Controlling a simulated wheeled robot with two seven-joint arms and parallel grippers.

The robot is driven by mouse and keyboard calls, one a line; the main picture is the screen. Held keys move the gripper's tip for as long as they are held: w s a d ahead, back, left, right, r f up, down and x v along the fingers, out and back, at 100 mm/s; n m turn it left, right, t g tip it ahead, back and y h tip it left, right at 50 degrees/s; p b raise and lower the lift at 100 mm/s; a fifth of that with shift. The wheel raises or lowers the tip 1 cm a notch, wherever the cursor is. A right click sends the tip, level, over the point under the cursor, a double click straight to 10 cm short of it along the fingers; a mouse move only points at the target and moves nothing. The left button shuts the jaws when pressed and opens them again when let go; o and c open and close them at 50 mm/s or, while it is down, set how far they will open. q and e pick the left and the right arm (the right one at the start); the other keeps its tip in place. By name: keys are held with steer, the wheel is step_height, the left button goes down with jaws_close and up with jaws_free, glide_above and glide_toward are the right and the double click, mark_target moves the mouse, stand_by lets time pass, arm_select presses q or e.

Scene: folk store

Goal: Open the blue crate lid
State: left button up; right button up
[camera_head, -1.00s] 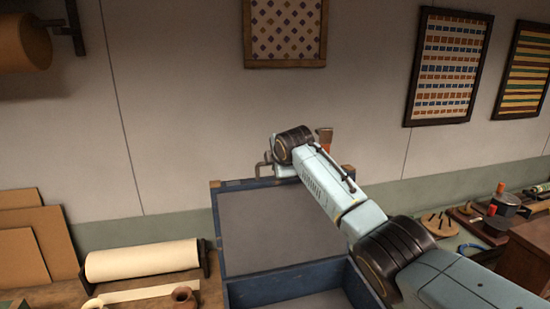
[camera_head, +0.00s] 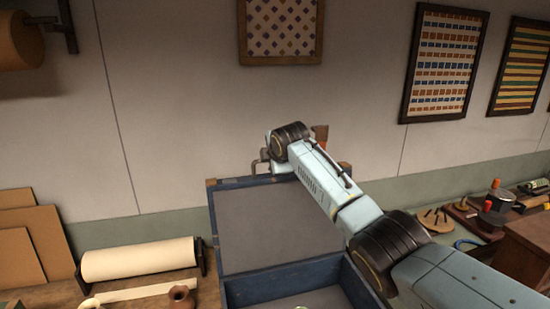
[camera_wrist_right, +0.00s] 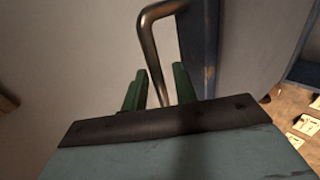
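The blue crate (camera_head: 300,281) stands on the counter at the bottom middle of the head view. Its blue-framed lid (camera_head: 275,225) is raised, standing roughly upright behind the crate with its grey inner face showing. A bent metal handle (camera_wrist_right: 152,45) shows in the right wrist view, beside the blue lid edge (camera_wrist_right: 198,45). My right gripper (camera_wrist_right: 158,92) has its green fingers apart, with the handle bar between them and gaps visible. My left gripper is out of view.
A paper roll (camera_head: 140,260) and a small brown pot (camera_head: 182,297) are left of the crate. Brown boards (camera_head: 40,240) lean at far left. Tools and a wooden box (camera_head: 525,255) are at right. The wall with framed textiles (camera_head: 445,62) is close behind the lid.

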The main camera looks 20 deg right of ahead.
steer(key=b+v, duration=0.3)
steer(key=v, duration=1)
steer(key=shift+s, duration=0.15)
steer(key=shift+r, duration=0.15)
